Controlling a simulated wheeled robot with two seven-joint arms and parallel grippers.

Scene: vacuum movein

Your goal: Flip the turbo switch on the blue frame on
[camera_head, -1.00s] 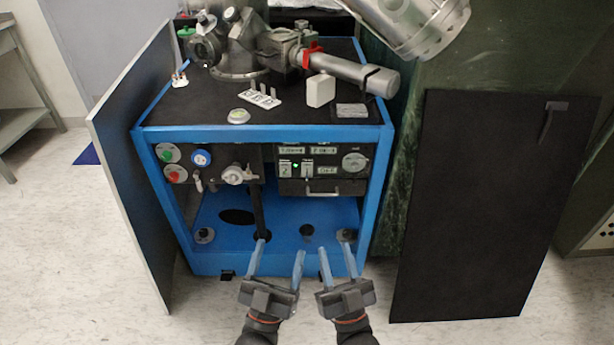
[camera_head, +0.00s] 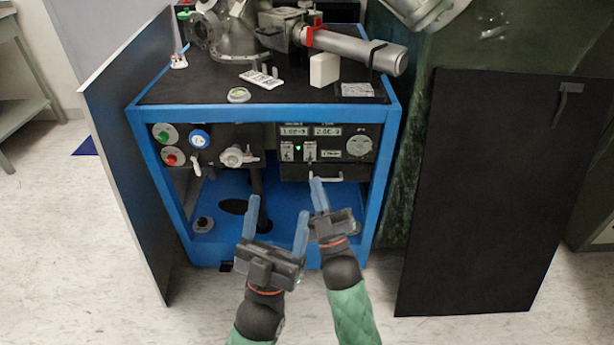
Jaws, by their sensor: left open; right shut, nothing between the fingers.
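The blue frame (camera_head: 265,112) stands ahead of me, with a black control panel under its top. On the panel are two small toggle switches, a left one (camera_head: 287,151) and a right one (camera_head: 310,152), with a green light between them. Their labels are too small to read, so I cannot tell which is the turbo switch. My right gripper (camera_head: 319,182) is shut and empty, just below and in front of this panel. My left gripper (camera_head: 277,222) is open and empty, lower and to the left, in front of the frame's open lower bay.
Green and red round buttons (camera_head: 166,134) and a white valve knob (camera_head: 236,156) sit left on the panel. A drawer handle (camera_head: 312,178) is right by my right gripper. A side panel (camera_head: 125,160) stands open at left; a black panel (camera_head: 490,190) leans at right.

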